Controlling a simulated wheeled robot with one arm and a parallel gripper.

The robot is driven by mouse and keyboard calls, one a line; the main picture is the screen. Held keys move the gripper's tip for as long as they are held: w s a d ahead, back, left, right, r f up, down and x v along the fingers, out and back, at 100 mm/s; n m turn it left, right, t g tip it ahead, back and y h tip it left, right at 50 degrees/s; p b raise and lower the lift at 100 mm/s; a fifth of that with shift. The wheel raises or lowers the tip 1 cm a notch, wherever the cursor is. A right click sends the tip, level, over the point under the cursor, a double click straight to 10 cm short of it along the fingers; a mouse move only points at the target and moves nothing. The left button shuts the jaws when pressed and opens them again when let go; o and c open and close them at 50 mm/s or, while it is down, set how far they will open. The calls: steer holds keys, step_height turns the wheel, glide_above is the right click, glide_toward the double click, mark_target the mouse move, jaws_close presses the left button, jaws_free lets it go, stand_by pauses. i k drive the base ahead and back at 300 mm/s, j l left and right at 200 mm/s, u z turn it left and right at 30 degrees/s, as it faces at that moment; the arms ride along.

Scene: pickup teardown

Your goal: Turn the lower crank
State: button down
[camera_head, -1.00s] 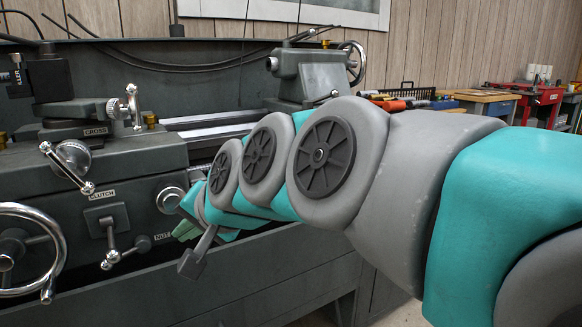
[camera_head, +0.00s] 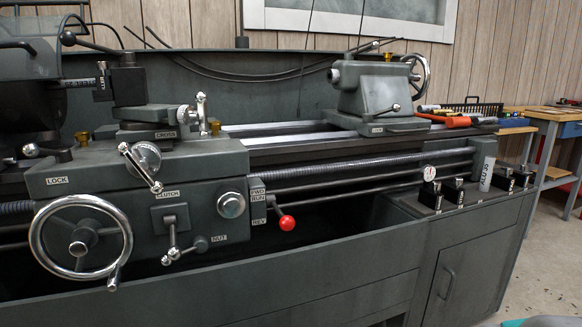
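The lathe carriage carries two small metal cranks. The upper crank (camera_head: 201,118) stands near upright at the right of the cross slide. The lower crank (camera_head: 144,168) is on a round silver dial by the CROSS label, with its arm slanting from upper left to lower right. A large chrome handwheel (camera_head: 80,240) is on the apron at lower left. The CLUTCH lever (camera_head: 172,241) hangs below the lower crank. Nothing touches these controls. My gripper is out of view; only a sliver of teal, likely my arm, shows at the bottom right edge.
A red-knobbed lever (camera_head: 287,223) sticks out right of the apron by the FWD/RUN/REV label. The tailstock (camera_head: 375,92) stands on the bed at right. The chip tray's front wall (camera_head: 270,275) runs below the controls. Workbenches are behind at right, with open floor before them.

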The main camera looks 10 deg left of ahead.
mark_target(143, 161)
steer(key=u, duration=1.65)
steer(key=i+j+u, duration=0.45)
steer(key=j, duration=0.35)
steer(key=i+j+u, duration=0.45)
steer(key=i+j, duration=0.15)
steer(key=i, duration=0.15)
